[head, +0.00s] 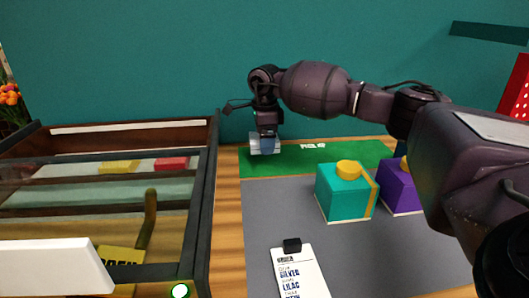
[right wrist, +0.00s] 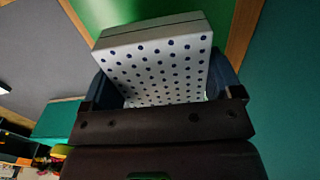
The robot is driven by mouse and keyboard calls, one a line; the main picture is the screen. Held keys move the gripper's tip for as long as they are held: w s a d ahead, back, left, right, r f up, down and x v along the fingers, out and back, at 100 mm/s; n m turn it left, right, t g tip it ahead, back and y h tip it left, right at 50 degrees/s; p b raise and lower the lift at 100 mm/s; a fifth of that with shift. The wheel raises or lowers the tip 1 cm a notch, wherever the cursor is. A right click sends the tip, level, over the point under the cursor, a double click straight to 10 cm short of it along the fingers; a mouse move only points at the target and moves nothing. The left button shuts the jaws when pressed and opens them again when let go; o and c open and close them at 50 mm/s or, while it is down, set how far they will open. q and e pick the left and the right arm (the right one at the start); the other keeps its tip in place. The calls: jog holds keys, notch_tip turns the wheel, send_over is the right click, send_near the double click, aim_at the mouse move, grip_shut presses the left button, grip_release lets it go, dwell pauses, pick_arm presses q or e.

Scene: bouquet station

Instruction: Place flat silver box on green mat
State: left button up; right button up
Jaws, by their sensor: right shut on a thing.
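My right gripper (head: 266,146) is shut on the flat silver box (right wrist: 155,62), which has dark blue dots on its face in the right wrist view. In the head view the silver box (head: 255,149) shows small between the fingers, at the left end of the green mat (head: 340,160). The mat also shows behind the box in the right wrist view (right wrist: 120,10). Whether the box touches the mat cannot be told. My left gripper is not in view.
A teal box with a yellow knob (head: 343,193) and a purple box (head: 398,190) stand on the grey mat (head: 285,215). A clip card (head: 300,275) lies in front. A dark-framed case (head: 208,200) fills the left. The green mat's middle looks clear apart from white lettering.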

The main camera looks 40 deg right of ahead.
aim_at(265, 159)
notch_tip(265, 159, down, 4)
jog(key=shift+f, duration=0.1)
jog(key=o, duration=0.8)
